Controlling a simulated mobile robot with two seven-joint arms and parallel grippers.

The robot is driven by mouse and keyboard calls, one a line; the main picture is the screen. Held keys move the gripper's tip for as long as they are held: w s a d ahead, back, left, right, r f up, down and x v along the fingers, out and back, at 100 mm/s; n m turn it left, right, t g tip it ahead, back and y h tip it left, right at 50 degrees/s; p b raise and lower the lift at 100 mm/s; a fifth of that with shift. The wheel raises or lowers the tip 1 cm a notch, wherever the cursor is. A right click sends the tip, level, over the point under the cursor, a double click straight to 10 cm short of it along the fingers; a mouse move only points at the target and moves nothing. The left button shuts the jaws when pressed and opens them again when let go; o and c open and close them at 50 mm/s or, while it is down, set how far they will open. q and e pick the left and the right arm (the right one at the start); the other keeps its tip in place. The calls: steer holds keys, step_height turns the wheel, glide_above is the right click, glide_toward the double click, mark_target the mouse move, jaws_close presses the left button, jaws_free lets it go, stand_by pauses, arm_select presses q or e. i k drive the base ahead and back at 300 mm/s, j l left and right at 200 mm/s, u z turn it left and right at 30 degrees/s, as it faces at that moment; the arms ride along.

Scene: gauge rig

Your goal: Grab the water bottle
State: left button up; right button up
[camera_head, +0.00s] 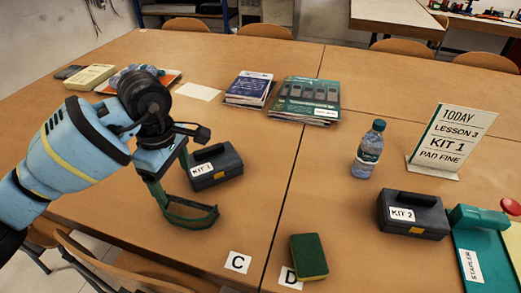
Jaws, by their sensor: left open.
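The water bottle (369,150) stands upright on the table in the right half of the head view, clear with a dark blue-green cap and a label. My left gripper (207,174) is open, over the left part of the table. It is well left of the bottle and apart from it, close to the dark KIT 1 case (216,166) and partly overlapping it in view. My right gripper is not in view.
A KIT 2 case (412,215) and a sign (450,140) stand right of the bottle. A stapler (480,219) is at the right edge. Books (305,98) lie behind, and a green-yellow sponge (309,257) in front. The table between gripper and bottle is mostly clear.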

mark_target(371, 145)
steer(key=i+l+z, duration=0.15)
steer(key=l+z, duration=0.25)
steer(key=i+l+z, duration=0.5)
steer(key=l+z, duration=0.25)
steer(key=j, duration=0.1)
